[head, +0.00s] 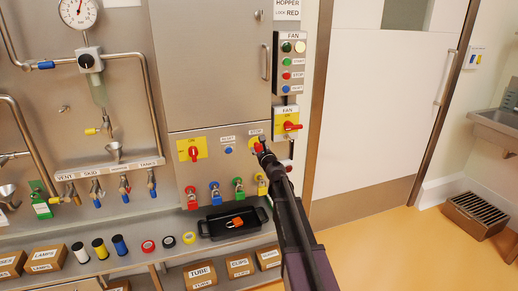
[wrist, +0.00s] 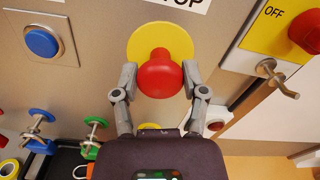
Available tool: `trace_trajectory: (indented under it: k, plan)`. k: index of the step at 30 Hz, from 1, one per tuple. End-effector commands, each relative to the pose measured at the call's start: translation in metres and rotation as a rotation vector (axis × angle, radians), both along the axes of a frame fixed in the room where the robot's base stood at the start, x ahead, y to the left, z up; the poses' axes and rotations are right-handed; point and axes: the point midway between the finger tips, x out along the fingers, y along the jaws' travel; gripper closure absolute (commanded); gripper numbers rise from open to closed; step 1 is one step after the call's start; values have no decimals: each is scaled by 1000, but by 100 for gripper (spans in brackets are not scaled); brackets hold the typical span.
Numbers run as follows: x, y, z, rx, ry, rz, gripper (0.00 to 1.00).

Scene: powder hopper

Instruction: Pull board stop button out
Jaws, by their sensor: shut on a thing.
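The board stop button is a red mushroom knob (wrist: 160,76) on a round yellow plate (wrist: 160,38), under a partly cut-off label ending in "TOP" in the wrist view. My gripper (wrist: 157,84) has one grey finger on each side of the red knob, with the fingertips against its flanks. In the head view my gripper (head: 264,150) is at the right end of the lower steel panel, under the STOP label (head: 256,132). There my gripper and arm mostly hide the button.
A blue button (wrist: 42,42) is left of the stop button. A yellow OFF switch plate (wrist: 272,22) and a metal hook (wrist: 278,78) are at right. Coloured padlocks (head: 214,190) hang below the panel, above a black tray (head: 209,228). Open floor lies at right.

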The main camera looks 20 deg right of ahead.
Motion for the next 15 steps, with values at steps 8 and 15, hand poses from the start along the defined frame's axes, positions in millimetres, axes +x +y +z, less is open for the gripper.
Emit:
trace_trajectory:
  k: [8,15]
  plan:
    - [-3,0,-1,-1,0,0,8]
    - [-2,0,0,-1,0,0,8]
